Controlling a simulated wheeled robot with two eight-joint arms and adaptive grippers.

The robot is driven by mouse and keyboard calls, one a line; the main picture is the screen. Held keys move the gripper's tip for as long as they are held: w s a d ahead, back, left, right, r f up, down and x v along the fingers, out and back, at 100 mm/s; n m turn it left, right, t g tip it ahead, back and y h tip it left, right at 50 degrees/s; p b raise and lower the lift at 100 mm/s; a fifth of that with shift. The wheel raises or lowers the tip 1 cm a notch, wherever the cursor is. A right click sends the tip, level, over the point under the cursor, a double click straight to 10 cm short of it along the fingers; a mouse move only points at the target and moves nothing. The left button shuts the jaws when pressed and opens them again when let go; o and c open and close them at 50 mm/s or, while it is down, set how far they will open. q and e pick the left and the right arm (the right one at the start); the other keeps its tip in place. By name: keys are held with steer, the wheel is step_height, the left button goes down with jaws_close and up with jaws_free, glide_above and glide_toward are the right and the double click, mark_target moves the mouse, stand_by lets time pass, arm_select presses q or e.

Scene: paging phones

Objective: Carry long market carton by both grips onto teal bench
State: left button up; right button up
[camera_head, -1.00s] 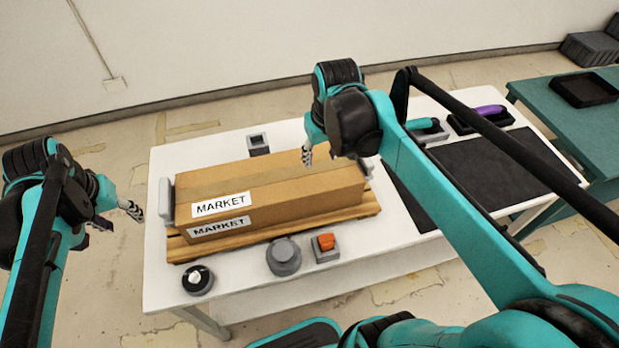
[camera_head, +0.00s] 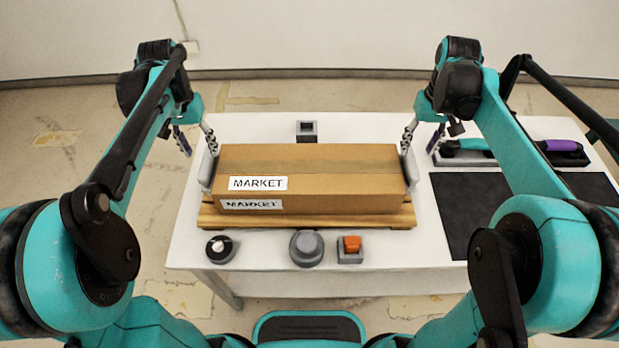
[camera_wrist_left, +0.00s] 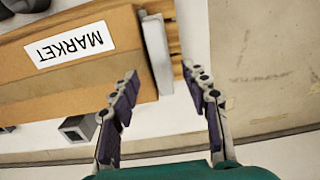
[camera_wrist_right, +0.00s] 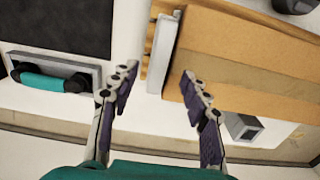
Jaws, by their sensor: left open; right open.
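The long brown market carton (camera_head: 310,163) lies on a wooden pallet (camera_head: 300,222) on the white table, with MARKET labels on its left part. A light grey grip stands at its left end (camera_head: 208,172) and another at its right end (camera_head: 409,170). My left gripper (camera_head: 196,143) is open above the left end; in the left wrist view the left grip (camera_wrist_left: 157,52) lies ahead, between the lines of the fingers (camera_wrist_left: 160,82). My right gripper (camera_head: 422,142) is open above the right end; in the right wrist view the right grip (camera_wrist_right: 163,52) lies ahead of its fingers (camera_wrist_right: 158,75). Neither visibly touches a grip.
A small grey box (camera_head: 306,130) stands behind. Handsets and a dark mat (camera_head: 462,215) lie right. A teal bench corner (camera_head: 603,132) shows far right.

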mark_target(206, 161)
arm_select(q)
steer(key=shift+f, duration=2.55)
arm_select(e)
steer(key=shift+f, duration=2.6)
arm_select(q)
jaws_close()
arm_select(e)
jaws_close()
